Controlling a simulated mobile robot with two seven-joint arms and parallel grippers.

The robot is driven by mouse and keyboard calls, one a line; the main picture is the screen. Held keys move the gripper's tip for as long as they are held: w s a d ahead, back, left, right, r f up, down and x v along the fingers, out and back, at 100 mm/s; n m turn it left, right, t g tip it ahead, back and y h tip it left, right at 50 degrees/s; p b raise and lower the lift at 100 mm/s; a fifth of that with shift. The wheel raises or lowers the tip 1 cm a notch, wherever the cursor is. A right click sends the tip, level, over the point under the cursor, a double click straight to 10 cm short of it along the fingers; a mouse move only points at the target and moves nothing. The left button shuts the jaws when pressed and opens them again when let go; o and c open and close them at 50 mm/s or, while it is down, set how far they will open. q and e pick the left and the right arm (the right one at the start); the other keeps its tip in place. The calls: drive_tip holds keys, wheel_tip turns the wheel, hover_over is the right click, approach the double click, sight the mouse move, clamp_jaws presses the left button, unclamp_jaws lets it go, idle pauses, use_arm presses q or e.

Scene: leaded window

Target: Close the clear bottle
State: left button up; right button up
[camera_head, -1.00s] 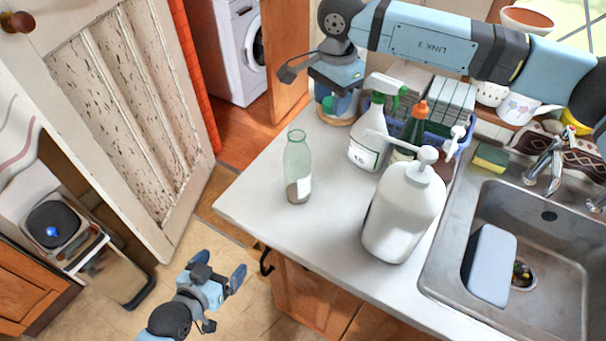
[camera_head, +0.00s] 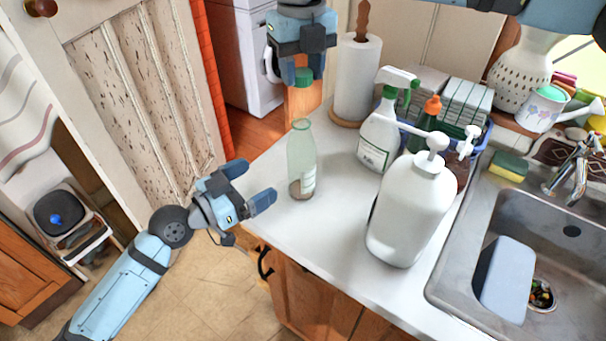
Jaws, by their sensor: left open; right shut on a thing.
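The clear bottle (camera_head: 301,155), pale green glass with a white label and brownish contents low down, stands upright and uncapped near the left edge of the white counter. My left gripper (camera_head: 251,184) is open and empty just left of the bottle, its fingers pointing towards it and apart from it. My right gripper (camera_head: 303,72) hangs above the bottle, shut on a green cap (camera_head: 304,78). In this view the cap sits just above the bottle's mouth, with a gap between them.
A white pump bottle (camera_head: 408,212) stands to the right of the bottle. A spray bottle (camera_head: 378,140) and a paper towel roll (camera_head: 357,80) stand behind it. The sink (camera_head: 470,285) is at the right. The counter (camera_head: 325,235) in front of the bottle is bare.

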sight(290, 161)
use_arm(q)
drive_tip(key=shift+r, duration=0.15)
drive_tip(key=x, duration=1.2)
drive_tip(key=shift+d, duration=0.1)
drive_tip(key=c, duration=1.3)
drive_tip(key=shift+c, duration=0.3)
use_arm(e)
drive_tip(key=shift+f, duration=2.5)
drive_tip(key=shift+f, duration=0.9)
drive_tip(key=shift+f, duration=0.55)
